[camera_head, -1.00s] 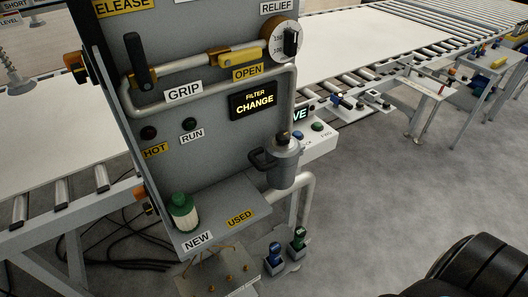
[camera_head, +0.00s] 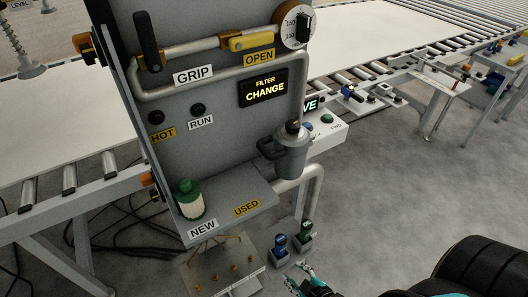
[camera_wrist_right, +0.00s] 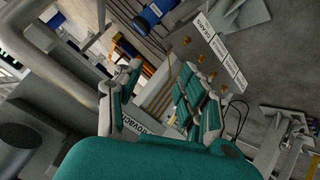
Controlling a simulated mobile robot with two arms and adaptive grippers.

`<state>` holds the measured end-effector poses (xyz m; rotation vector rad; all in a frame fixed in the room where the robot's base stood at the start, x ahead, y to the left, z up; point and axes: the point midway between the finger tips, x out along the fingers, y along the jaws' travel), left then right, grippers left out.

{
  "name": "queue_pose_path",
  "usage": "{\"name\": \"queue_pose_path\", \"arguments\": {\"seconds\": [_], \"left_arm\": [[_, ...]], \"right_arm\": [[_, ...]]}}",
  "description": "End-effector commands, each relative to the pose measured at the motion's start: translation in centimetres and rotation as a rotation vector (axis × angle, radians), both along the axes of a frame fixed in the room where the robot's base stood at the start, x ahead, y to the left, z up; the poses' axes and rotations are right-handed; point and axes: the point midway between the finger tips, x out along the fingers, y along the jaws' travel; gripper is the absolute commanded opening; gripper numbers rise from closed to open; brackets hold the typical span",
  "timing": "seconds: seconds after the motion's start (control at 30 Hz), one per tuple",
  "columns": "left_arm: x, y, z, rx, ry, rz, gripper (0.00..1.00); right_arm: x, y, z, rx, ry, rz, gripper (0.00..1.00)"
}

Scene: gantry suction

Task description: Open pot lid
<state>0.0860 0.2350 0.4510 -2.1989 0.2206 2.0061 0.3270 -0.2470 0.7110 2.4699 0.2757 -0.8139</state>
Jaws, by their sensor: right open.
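The pot (camera_head: 289,160) is a grey metal canister with a side handle, mounted at the right side of the panel. Its lid (camera_head: 293,133) sits on top with a dark knob. My right gripper (camera_head: 300,276) shows at the bottom edge, below and apart from the pot, teal and grey. In the right wrist view, its fingers (camera_wrist_right: 160,85) are spread with nothing held between them. I cannot make out the lid in that view. My left gripper is not in view.
A green-capped white filter (camera_head: 190,199) stands on the shelf (camera_head: 225,203) by the NEW label. A pipe (camera_head: 298,182) runs below the pot. Blue and green padlock-like items (camera_head: 280,246) stand below. A button box (camera_head: 326,135) sits right of the pot.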

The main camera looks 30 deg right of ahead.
Motion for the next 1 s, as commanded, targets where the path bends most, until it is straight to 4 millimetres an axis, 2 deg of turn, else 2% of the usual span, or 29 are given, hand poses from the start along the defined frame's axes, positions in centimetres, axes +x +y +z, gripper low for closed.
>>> {"name": "queue_pose_path", "arguments": {"seconds": [0.03, 0.13, 0.2, 0.3, 0.4, 0.43, 0.5, 0.6, 0.77, 1.0], "left_arm": [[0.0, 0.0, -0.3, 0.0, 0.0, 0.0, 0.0], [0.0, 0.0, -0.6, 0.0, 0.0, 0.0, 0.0], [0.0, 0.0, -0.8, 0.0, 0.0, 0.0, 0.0], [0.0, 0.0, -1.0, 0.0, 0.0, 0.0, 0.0], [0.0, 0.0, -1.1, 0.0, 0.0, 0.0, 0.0], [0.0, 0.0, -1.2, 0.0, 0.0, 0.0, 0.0], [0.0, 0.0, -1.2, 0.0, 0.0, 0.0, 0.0], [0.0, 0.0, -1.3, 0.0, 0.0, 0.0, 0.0], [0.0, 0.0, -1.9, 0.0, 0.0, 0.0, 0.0], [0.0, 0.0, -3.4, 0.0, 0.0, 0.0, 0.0]], "right_arm": [[1.2, -0.3, 3.6, -0.033, -0.079, 0.021, 0.4], [3.0, -0.7, 11.2, -0.112, -0.234, 0.061, 0.4], [3.6, -0.9, 16.6, -0.171, -0.338, 0.086, 0.4], [3.9, -0.9, 23.6, -0.25, -0.466, 0.114, 0.4], [3.6, -0.6, 28.9, -0.311, -0.563, 0.133, 0.4], [3.5, -0.5, 30.1, -0.326, -0.585, 0.137, 0.4], [3.3, -0.4, 32.2, -0.352, -0.623, 0.144, 0.4], [3.2, -0.3, 33.7, -0.369, -0.651, 0.148, 0.4], [4.2, -0.2, 33.8, -0.372, -0.658, 0.147, 0.4], [7.7, 0.0, 33.7, -0.372, -0.661, 0.146, 0.4]]}}
